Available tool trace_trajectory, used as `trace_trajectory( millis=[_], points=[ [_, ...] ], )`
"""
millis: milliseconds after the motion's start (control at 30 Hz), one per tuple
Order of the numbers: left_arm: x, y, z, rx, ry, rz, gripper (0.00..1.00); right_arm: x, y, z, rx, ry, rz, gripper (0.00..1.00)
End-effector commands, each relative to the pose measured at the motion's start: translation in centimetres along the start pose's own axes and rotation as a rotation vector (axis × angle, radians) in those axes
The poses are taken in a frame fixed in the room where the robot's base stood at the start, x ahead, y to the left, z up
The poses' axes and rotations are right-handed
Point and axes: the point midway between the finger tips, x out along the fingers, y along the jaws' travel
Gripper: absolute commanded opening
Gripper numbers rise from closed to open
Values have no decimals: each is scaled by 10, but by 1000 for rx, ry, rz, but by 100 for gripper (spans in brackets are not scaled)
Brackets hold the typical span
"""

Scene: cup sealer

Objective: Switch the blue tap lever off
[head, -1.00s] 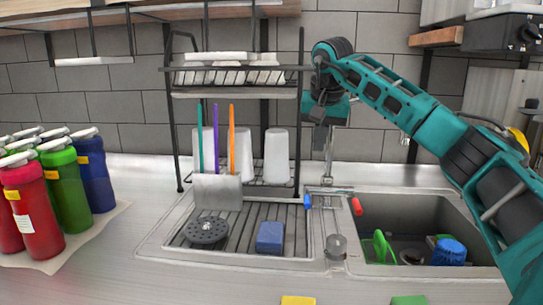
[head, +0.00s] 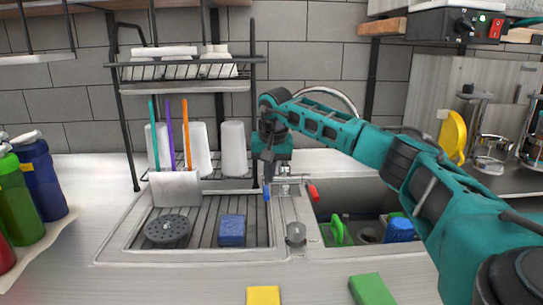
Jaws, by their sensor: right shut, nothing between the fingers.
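The blue tap lever (head: 266,193) shows at the left of the tap base, behind the sink. It looks roughly upright, and its top is close to my gripper. The chrome tap (head: 284,185) is partly hidden by my right arm, with part of its curved spout showing above the arm. A red lever (head: 313,192) is on the right of the tap. My right gripper (head: 267,180) points down, shut and empty, just above the blue lever; I cannot tell whether they touch. My left gripper is not in view.
A dish rack (head: 185,87) stands left of my right gripper, with several white cups and coloured sticks below. The drainboard holds a blue sponge (head: 232,230). The sink basin (head: 340,212) is at right. Several bottles (head: 40,180) stand at far left.

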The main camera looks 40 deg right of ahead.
Motion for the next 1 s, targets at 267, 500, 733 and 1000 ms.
trace_trajectory(
  millis=[267,500,733,1000],
  points=[
    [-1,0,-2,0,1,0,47,12,-2,4,2,1,0,0],
    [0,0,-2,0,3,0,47,12,-2,4,1,1,0,0],
    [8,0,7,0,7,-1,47,26,0,12,-6,66,4,0],
    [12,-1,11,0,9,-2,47,34,-2,19,-11,120,2,0]
  ],
)
